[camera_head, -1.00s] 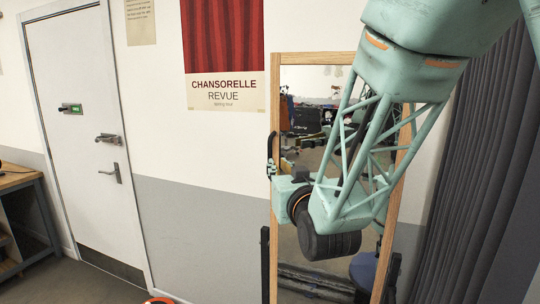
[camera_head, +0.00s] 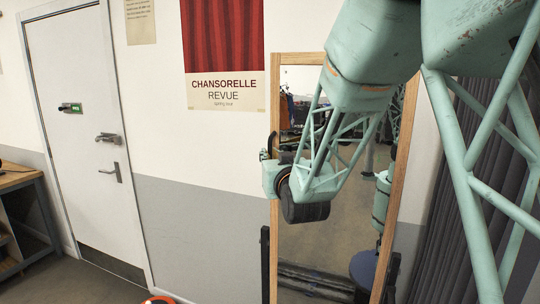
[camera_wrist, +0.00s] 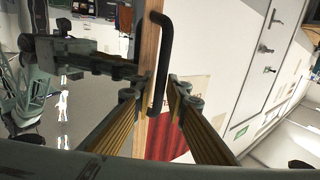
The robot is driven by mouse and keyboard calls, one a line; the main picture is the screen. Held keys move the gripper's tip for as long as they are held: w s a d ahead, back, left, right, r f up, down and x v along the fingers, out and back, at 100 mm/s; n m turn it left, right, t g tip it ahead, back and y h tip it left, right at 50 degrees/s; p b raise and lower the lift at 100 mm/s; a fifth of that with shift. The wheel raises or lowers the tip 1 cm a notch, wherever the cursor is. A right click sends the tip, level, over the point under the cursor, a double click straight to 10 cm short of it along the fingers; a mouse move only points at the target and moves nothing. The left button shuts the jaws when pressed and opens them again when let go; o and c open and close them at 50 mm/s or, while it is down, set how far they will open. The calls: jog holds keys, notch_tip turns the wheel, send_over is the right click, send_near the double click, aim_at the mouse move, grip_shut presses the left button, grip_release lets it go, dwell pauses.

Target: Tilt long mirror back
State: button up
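The long mirror (camera_head: 388,215) stands against the wall in a pale wooden frame, its glass partly hidden behind my arm in the head view. A black bar handle (camera_wrist: 166,62) is on the frame's left side; the wooden frame (camera_wrist: 151,45) runs behind it in the wrist view. The handle also shows small at the left edge in the head view (camera_head: 273,141). My gripper (camera_wrist: 160,90) is open, with its two padded fingers on either side of the handle's lower end. I cannot tell whether either finger touches it. In the head view, my gripper (camera_head: 266,157) is by the mirror's left edge.
Dark upright supports (camera_head: 265,262) flank the mirror low down. A grey curtain (camera_head: 480,120) hangs to the right. A white door (camera_head: 85,140) and a wooden bench (camera_head: 20,182) are at the left. The wall below the red poster (camera_head: 222,50) is clear.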

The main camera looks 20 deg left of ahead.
jog(key=shift+w+a, duration=0.15)
jog(key=shift+w, duration=0.1)
jog(key=shift+c, duration=0.9)
grip_shut()
